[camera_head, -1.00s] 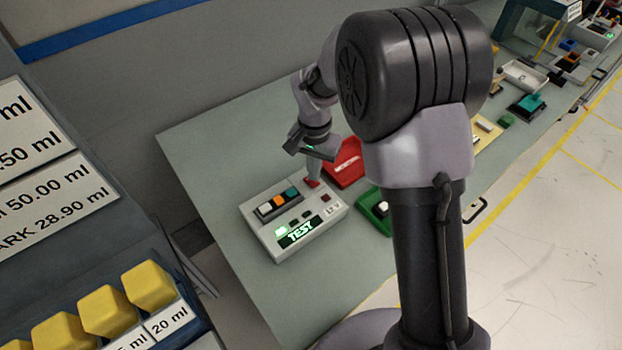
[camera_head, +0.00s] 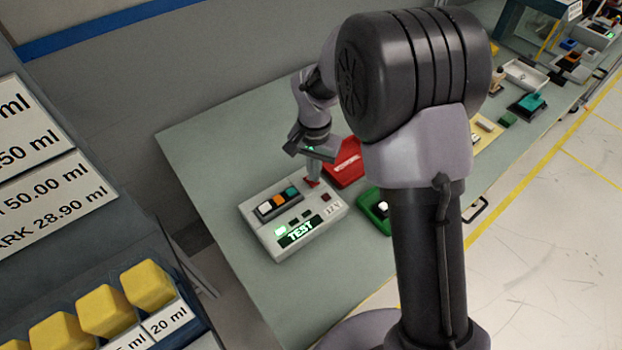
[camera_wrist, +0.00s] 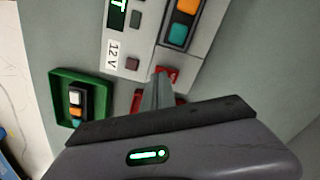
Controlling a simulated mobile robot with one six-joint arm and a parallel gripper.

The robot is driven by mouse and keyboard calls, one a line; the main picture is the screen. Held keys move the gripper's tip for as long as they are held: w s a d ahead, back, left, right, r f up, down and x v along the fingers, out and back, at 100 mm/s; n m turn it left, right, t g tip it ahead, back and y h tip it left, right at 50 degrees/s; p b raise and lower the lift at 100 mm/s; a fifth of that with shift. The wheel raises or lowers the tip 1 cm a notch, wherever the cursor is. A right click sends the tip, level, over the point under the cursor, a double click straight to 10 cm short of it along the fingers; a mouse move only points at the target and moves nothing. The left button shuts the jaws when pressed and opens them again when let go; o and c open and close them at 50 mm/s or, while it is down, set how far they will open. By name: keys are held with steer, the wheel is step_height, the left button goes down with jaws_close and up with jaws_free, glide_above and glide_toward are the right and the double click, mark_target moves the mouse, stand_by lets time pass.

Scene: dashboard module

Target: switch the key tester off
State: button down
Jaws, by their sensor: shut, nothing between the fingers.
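The key tester (camera_head: 270,238) is a light grey box on the bench, with a lit green display reading TEST (camera_head: 300,232) and a row of white, orange and teal keys (camera_head: 278,201). A red switch (camera_head: 312,183) sits at its far right corner; it also shows in the wrist view (camera_wrist: 172,74). My gripper (camera_head: 314,180) is shut and empty, pointing down with its tips at the red switch. In the wrist view the fingers (camera_wrist: 162,78) partly cover the switch, and I cannot tell whether they touch it.
A red box (camera_head: 345,165) lies just behind the tester, close to my gripper. A green tray (camera_head: 372,212) with keys is to the right, partly behind my arm. The bench (camera_head: 215,140) is clear on the left. Yellow blocks (camera_head: 103,309) stand at lower left.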

steer(key=shift+f+b, duration=0.6)
steer(key=shift+f, duration=0.25)
stand_by(0.3)
step_height(320, 180, up, 7)
steer(key=p, duration=0.5)
